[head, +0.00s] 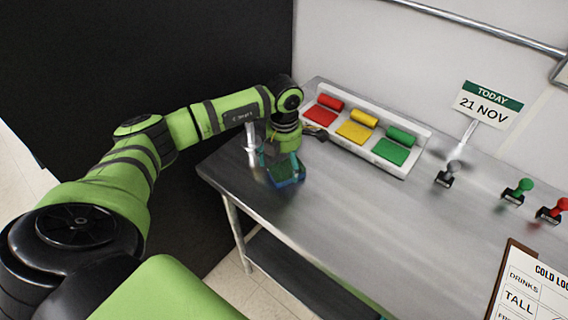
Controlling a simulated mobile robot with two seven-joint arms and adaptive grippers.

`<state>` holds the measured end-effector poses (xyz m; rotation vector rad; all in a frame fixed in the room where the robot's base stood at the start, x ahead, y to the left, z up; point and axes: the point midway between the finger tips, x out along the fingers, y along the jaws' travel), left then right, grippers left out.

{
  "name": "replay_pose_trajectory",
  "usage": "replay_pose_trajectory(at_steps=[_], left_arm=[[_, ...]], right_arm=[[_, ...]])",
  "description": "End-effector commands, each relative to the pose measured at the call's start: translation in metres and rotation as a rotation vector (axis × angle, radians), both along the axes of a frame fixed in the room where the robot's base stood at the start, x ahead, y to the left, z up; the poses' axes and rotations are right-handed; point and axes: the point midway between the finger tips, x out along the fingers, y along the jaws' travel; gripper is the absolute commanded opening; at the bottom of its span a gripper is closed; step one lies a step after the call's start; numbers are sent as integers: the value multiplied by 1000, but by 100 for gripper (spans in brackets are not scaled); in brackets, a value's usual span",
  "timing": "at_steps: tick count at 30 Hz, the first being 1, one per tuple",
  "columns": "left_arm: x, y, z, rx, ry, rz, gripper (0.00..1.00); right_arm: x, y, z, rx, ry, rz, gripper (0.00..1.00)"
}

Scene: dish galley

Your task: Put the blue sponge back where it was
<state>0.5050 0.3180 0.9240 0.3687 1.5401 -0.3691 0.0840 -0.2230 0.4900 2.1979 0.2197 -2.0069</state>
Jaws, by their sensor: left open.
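A small block with blue sides and a dark green top, which looks like the blue sponge (287,173), lies on the steel table (350,215) near its left end. My left gripper (280,157) is open, pointing down over the table right at the sponge. Its fingers are small and partly hidden by the wrist, so I cannot tell whether they touch the sponge. My right gripper is not in view.
A silver cylinder (251,150) stands just left of the sponge. A white tray (403,167) with red, yellow and green pads and rolls lies along the wall. Several stamps, a date sign (487,105) and a clipboard (507,282) are at right. The table's middle is clear.

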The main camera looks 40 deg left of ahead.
Motion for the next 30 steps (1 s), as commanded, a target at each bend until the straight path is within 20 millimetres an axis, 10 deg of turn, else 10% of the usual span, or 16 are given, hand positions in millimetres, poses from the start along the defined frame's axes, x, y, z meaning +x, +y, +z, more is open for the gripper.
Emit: replay_pose_trajectory(at_steps=[15,30], left_arm=[[1,0,98,0,-4,0,100],[0,0,111,0,-1,-1,100]], right_arm=[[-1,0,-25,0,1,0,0],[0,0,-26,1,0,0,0]])
